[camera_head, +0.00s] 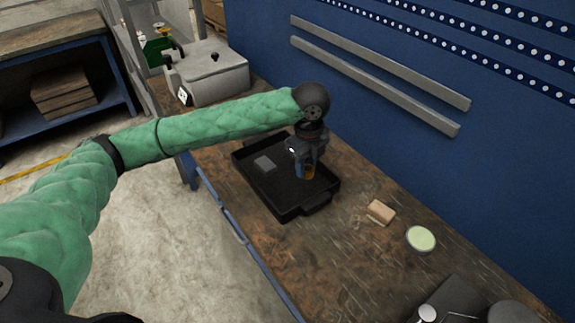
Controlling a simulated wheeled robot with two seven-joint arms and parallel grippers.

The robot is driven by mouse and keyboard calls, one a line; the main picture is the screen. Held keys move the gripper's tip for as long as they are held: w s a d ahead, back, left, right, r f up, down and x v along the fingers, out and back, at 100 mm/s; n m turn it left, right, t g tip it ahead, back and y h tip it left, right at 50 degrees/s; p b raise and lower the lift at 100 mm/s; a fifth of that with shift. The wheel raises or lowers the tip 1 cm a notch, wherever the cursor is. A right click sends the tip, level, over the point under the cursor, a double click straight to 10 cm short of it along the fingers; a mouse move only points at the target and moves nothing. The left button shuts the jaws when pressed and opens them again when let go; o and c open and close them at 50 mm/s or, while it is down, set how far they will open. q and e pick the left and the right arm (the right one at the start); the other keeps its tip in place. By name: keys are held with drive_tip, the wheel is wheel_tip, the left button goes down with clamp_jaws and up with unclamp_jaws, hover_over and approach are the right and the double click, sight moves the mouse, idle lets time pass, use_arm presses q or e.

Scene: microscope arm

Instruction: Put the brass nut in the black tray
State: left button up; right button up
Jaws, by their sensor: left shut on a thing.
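The black tray (288,205) lies on the brown workbench near the middle of the view. My left gripper (305,172) points down over the right part of the tray. It is shut on the brass nut (308,173), a small orange-gold piece at the fingertips. I cannot tell whether the nut touches the tray floor or is held just above it. A flat grey piece (265,163) lies in the left part of the tray. My right gripper is not in view.
A wooden block (380,212) and a round pale green dish (421,239) stand on the workbench (330,255) right of the tray. A grey box-like machine (213,74) stands at the back left. A blue wall (400,60) with metal rails runs behind the bench.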

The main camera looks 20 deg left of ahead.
use_arm(q)
drive_tip(key=p, duration=0.4)
hover_over(282, 175)
wheel_tip(282, 175, down, 7)
drive_tip(key=shift+w, duration=0.1)
drive_tip(key=shift+f+p, duration=0.5)
drive_tip(key=shift+f, duration=0.2)
drive_tip(key=shift+f+p, duration=0.45)
drive_tip(key=shift+f, duration=0.9)
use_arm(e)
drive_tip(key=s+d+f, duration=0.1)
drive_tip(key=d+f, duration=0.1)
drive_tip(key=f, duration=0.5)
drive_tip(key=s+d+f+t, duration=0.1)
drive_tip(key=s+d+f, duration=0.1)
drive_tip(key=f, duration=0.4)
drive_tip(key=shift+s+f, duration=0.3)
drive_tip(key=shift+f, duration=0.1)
use_arm(q)
drive_tip(key=shift+f, duration=0.1)
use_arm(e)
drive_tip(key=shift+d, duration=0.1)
use_arm(q)
drive_tip(key=o, duration=1)
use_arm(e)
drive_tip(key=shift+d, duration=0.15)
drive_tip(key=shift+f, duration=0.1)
